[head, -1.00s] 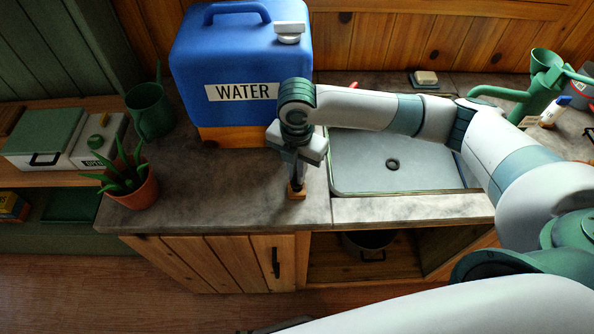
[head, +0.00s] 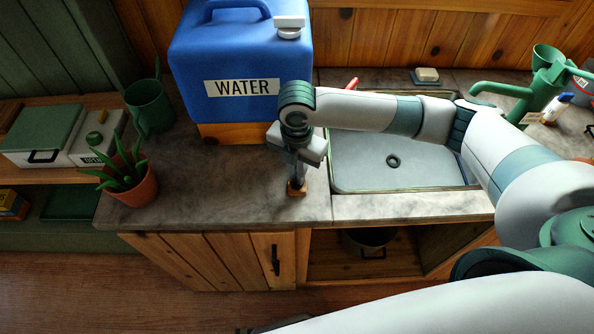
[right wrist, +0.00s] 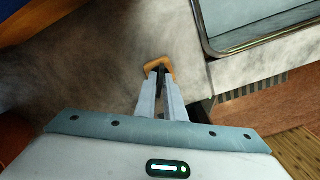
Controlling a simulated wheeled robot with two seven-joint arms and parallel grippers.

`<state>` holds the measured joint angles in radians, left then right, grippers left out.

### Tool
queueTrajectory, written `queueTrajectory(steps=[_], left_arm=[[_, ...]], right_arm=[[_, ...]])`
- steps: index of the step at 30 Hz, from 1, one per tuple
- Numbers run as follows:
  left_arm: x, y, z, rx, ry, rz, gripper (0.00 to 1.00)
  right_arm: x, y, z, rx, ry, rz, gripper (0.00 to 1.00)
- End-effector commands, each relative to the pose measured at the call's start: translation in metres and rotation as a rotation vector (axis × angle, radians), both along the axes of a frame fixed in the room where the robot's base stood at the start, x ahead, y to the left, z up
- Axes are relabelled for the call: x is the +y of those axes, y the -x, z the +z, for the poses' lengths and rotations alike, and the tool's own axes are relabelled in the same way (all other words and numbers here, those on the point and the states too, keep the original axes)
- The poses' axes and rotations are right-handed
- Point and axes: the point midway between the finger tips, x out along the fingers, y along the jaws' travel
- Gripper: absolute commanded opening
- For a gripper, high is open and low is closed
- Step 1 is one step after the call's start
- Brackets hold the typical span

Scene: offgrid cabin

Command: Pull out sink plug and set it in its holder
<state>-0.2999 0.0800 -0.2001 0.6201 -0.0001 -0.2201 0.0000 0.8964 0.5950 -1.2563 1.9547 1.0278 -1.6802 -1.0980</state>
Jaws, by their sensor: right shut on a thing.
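The sink (head: 350,178) has a dark ring of a drain (head: 393,161) in its floor, with no plug seen in it. A small wooden holder (head: 296,190) stands on the counter left of the sink, near the front edge. It also shows in the right wrist view (right wrist: 153,66) at the fingertips. My right gripper (head: 297,178) points down over the holder. In the right wrist view, its fingers (right wrist: 161,88) are shut on a small dark thing, probably the sink plug (right wrist: 161,76). The fingers hide most of it, so I cannot tell whether it rests in the holder. My left gripper is not in view.
A blue water container (head: 235,60) stands behind my right gripper. A potted plant (head: 130,185) sits at the counter's left end. A green tap (head: 520,92) and a soap dish (head: 425,77) are behind the sink.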

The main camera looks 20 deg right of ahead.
Motion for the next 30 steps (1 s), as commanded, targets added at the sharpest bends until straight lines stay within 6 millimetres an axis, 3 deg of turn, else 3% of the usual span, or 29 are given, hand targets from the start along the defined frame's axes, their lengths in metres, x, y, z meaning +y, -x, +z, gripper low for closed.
queueTrajectory(steps=[12, 15, 16, 30], left_arm=[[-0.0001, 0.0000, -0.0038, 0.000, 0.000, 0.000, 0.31], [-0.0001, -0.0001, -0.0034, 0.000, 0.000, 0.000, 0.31], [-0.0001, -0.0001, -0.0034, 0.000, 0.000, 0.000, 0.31], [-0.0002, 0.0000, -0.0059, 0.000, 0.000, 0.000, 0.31]], right_arm=[[0.0001, 0.0001, -0.0088, 0.000, 0.000, 0.001, 0.00], [0.0001, 0.0001, -0.0084, 0.000, 0.000, 0.001, 0.28], [0.0001, 0.0001, -0.0084, 0.000, 0.000, 0.001, 0.31], [0.0003, -0.0006, -0.0024, -0.002, -0.001, 0.000, 0.31]])
